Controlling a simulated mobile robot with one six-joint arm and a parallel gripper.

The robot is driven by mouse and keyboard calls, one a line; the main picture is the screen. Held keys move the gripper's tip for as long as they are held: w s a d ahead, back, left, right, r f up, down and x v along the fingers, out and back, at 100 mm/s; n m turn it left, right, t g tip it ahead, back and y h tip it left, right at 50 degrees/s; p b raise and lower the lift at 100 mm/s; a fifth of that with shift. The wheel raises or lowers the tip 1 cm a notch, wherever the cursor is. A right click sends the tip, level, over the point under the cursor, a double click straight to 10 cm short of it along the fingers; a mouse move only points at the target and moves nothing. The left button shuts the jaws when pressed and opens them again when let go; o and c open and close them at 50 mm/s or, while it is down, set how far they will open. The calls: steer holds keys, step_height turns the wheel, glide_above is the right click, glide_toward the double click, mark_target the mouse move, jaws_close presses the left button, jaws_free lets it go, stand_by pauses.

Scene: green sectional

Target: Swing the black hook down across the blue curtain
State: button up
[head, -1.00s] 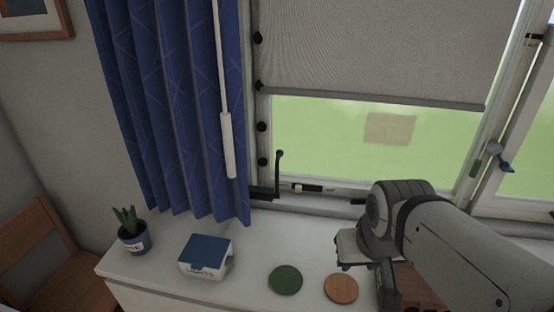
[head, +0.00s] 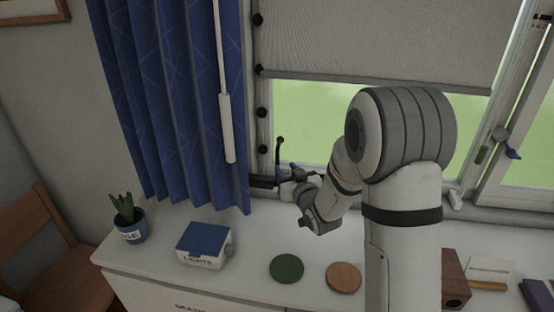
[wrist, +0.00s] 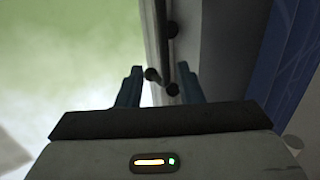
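The black hook (head: 279,148) stands upright at the lower left of the window, beside the blue curtain (head: 180,110). Its dark base (head: 262,182) lies along the sill at the curtain's edge. My gripper (head: 284,173) is at the hook's lower part, and its fingers are partly hidden there. In the wrist view my gripper (wrist: 162,76) is open, with its two blue fingers on either side of the hook's dark rod (wrist: 161,45). I see gaps between rod and fingers. The blue curtain (wrist: 290,60) shows at the right of the wrist view. It hangs to the left of the hook.
A white wand (head: 227,130) hangs before the curtain. Several black knobs line the window frame. On the white cabinet top are a potted plant (head: 129,222), a blue-lidded box (head: 204,245), a green disc (head: 286,268), an orange disc (head: 344,277) and a wooden block (head: 455,285).

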mark_target(278, 161)
steer(key=shift+w+a+f, duration=0.15)
steer(key=shift+w+a, duration=0.15)
steer(key=shift+a, duration=0.1)
steer(key=p+x, duration=0.2)
steer(key=x, duration=0.5)
steer(key=shift+w+a+p, duration=0.1)
steer(key=shift+p, duration=0.25)
jaws_close()
